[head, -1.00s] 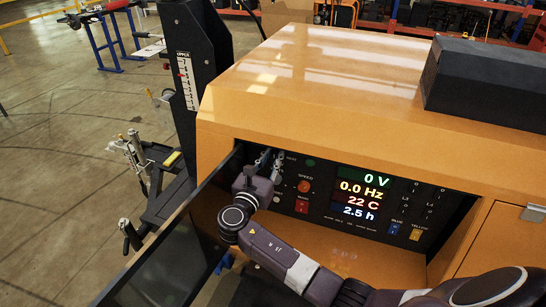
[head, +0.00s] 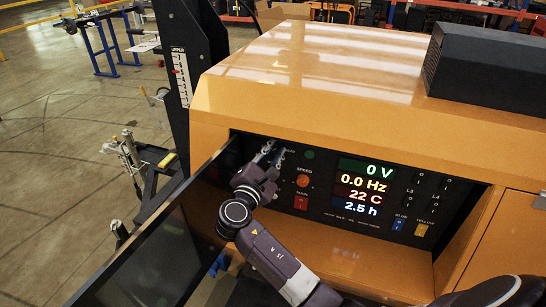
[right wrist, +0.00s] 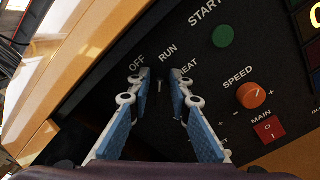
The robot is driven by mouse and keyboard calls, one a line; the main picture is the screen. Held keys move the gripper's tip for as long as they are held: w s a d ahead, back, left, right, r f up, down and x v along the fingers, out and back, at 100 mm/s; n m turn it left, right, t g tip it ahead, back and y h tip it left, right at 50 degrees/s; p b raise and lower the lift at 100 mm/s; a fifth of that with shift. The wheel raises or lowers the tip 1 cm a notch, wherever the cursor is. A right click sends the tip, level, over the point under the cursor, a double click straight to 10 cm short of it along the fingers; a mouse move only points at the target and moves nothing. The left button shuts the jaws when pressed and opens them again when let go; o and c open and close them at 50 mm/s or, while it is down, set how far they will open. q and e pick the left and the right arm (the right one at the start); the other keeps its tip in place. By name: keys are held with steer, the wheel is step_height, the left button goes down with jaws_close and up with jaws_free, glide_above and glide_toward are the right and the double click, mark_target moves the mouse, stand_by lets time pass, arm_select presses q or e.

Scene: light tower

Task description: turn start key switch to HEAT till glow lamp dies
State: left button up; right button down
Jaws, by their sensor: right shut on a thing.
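The start key switch (right wrist: 159,87) is a small dark key on the black control panel, among the labels OFF, RUN and a partly covered HEAT. My right gripper (head: 271,152) reaches the panel's upper left corner in the head view. In the right wrist view its blue-padded fingers (right wrist: 161,76) stand on both sides of the key and are shut on it. The key points roughly up towards RUN in that view; its exact setting is hard to tell. I cannot make out a lit glow lamp; the fingers cover part of the panel. My left gripper is not in view.
The panel has a green START button (right wrist: 223,36), an orange SPEED knob (right wrist: 251,95) and a red MAIN switch (right wrist: 269,129) close by. The display (head: 362,188) reads 0 V, 0.0 Hz, 22 C, 2.5 h. An open dark door (head: 150,262) stands left of my arm.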

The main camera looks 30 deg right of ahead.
steer(key=shift+s+d+f+m+b, duration=0.1)
steer(key=shift+f+m+b, duration=0.15)
steer(key=shift+m+b, duration=1.3)
steer(key=shift+s+d+f+m+b, duration=0.1)
steer(key=shift+f+m+b, duration=0.1)
steer(key=shift+m+b, duration=1.3)
steer(key=shift+f+m+b, duration=0.25)
steer(key=shift+m+b, duration=1.25)
steer(key=shift+m, duration=0.05)
steer(key=c, duration=2.1)
jaws_free()
steer(key=shift+r, duration=0.1)
